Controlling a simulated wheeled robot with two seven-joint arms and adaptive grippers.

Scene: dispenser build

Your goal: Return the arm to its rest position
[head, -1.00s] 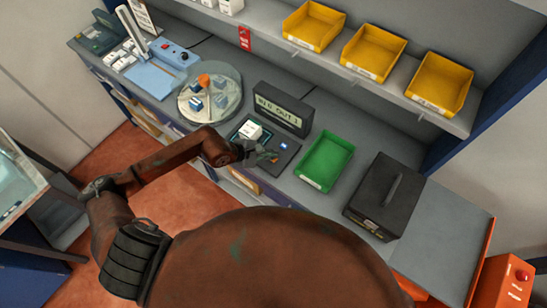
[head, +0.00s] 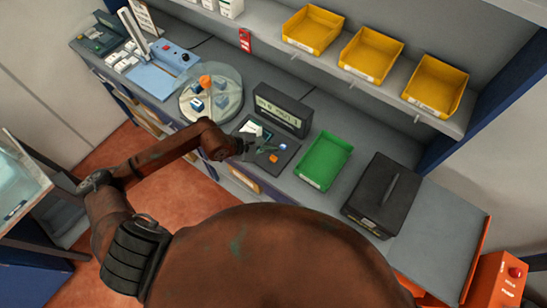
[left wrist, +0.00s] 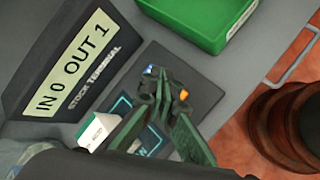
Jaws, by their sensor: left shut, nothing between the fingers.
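My left gripper (head: 270,149) is over the dark pad in front of the stock terminal (head: 281,110). In the left wrist view its green fingers (left wrist: 158,90) are together with nothing between them. My left arm reaches in from the left, bent at the elbow. My right gripper is not in view.
A small white-and-green box (left wrist: 95,132) is on the pad. The terminal reads "IN 0 OUT 1". A blue light (head: 283,147) and an orange spot (head: 273,158) show on the pad. A green tray (head: 323,160), black case (head: 382,195) and round clear turntable (head: 226,108) stand nearby.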

